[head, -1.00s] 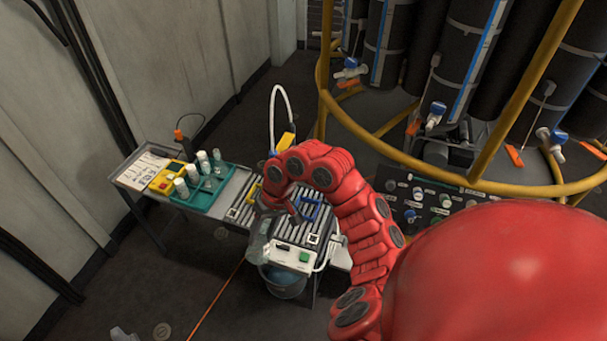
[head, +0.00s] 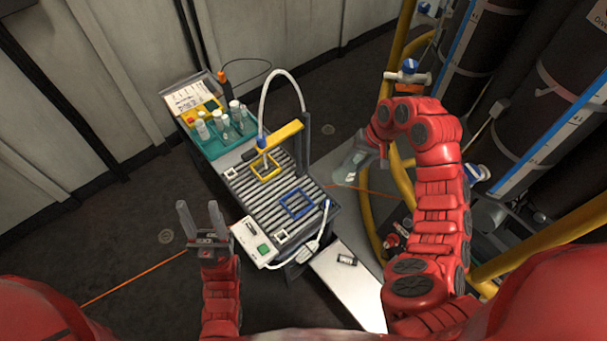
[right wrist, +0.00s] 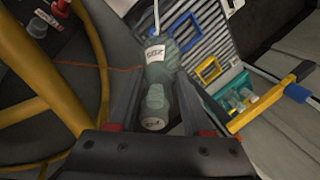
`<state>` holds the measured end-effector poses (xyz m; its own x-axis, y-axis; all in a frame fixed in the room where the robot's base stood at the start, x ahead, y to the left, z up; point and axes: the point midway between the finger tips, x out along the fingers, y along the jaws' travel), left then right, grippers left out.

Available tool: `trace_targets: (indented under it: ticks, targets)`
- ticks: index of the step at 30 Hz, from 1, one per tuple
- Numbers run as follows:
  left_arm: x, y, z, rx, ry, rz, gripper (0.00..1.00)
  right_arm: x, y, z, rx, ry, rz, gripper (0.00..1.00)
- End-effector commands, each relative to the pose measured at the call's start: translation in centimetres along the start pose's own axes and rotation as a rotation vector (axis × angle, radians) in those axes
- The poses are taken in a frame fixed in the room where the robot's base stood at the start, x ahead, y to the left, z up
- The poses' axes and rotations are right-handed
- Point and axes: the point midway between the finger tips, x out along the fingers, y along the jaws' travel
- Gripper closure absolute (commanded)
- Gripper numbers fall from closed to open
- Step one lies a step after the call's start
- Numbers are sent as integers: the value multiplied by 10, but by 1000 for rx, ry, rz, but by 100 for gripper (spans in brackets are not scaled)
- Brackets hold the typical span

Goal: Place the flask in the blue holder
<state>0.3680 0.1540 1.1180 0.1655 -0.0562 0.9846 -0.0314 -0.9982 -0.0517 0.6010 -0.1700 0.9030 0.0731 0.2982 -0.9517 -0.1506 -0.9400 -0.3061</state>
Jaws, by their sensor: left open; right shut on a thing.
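The flask (head: 350,167) is a clear, greenish bottle held in my right gripper (head: 383,150), to the right of the slatted table and clear of it. In the right wrist view the flask (right wrist: 158,75) sits between the two fingers, with a label on its side. The blue holder (head: 297,203) is a square frame on the slatted surface and looks empty; it also shows in the right wrist view (right wrist: 208,70). My left gripper (head: 200,220) is open and empty, left of the table's front end.
A yellow frame (head: 266,168) lies beyond the blue one, under a yellow arm (head: 280,135) with a hose. A teal rack (head: 215,150) holds several bottles. A white control box (head: 254,243) sits at the front edge. Yellow railing (head: 400,185) and dark cylinders stand at the right.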

Motion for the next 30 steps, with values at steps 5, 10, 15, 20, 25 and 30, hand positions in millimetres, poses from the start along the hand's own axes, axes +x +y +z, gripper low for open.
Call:
trace_targets:
  ticks: [5,10,15,20,25,30]
  targets:
    - [33,-2,-6,0,0,0,50,4,-14,-43,104,49,49,100]
    - [56,-3,-10,0,0,0,50,29,-17,-64,162,83,107,100]
    - [78,-4,-13,0,0,0,50,57,-26,-69,163,105,158,100]
    - [98,-5,-16,0,0,0,50,85,-38,-58,113,108,204,100]
    - [122,-6,-21,0,0,0,50,108,-62,-37,-9,107,245,100]
    - [144,-7,-24,0,0,0,50,130,-96,-6,-206,100,276,100]
